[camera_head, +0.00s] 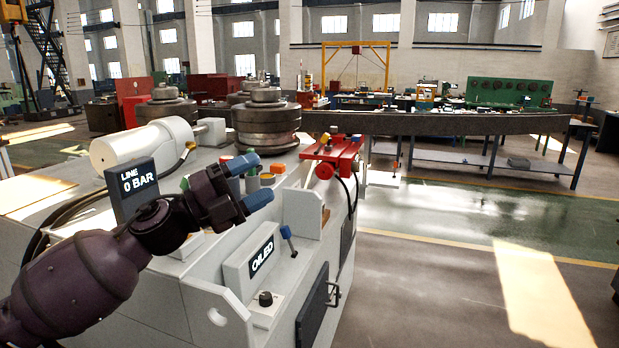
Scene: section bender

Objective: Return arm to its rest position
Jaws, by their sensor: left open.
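My left arm comes in from the lower left, in front of the section bender (340,255). A display reading "LINE 0 BAR" (139,187) stands just behind my wrist. My right gripper is not in view.
Steel rolls (267,122) and a white cylinder (140,145) stand on the machine behind the gripper. A red fixture (333,155) is at its right edge. A long beam (430,123) extends right above a grey table (470,160). The floor at right (430,285) is clear.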

